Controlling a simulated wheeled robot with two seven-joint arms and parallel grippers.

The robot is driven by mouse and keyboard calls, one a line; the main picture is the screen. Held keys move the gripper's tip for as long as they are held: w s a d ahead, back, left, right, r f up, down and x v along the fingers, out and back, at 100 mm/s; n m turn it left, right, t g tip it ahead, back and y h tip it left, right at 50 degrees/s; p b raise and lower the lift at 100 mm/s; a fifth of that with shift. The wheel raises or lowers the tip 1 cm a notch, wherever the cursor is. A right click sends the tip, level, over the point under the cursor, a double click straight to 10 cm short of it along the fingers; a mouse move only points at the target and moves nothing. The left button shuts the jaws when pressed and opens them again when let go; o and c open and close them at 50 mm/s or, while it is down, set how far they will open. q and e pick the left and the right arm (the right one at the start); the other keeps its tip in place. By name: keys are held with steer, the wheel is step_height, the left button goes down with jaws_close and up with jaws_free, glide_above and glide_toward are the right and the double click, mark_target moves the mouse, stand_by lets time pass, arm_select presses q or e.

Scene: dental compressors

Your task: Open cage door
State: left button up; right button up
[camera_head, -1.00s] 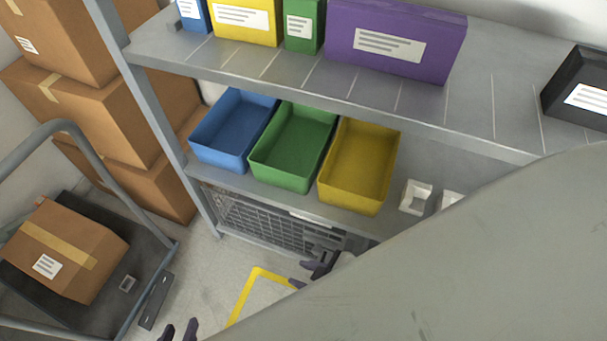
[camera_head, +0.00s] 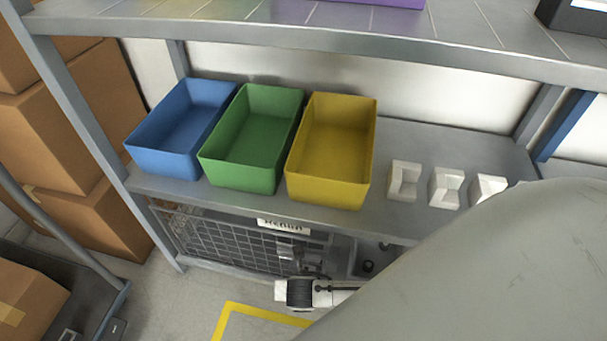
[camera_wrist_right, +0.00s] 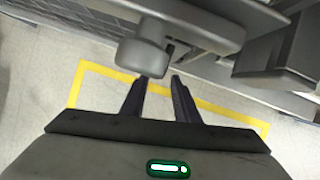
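The cage (camera_head: 235,240) sits under the lower shelf in the head view, its dark wire-mesh door front facing me. A white label is fixed above the mesh. My right gripper (camera_head: 312,268) is at the right part of the mesh, close to a grey latch-like part (camera_head: 290,248); it hides some of the door there. In the right wrist view, the two dark fingers of the right gripper (camera_wrist_right: 160,95) are apart with nothing between them. A rounded grey knob-like part (camera_wrist_right: 142,58) is just ahead of the fingertips; contact cannot be told. My left gripper is not in view.
Blue (camera_head: 180,130), green (camera_head: 252,140) and yellow (camera_head: 330,150) bins stand on the shelf above the cage, with white holders (camera_head: 404,182) to their right. Cardboard boxes (camera_head: 75,130) and a cart (camera_head: 95,305) are at the left. Yellow tape (camera_head: 228,318) marks open floor.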

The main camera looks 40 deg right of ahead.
steer(key=b+x, duration=0.2)
steer(key=x, duration=0.2)
steer(key=shift+w+f, duration=0.1)
steer(key=shift+f, duration=0.15)
steer(key=shift+c, duration=0.4)
jaws_close()
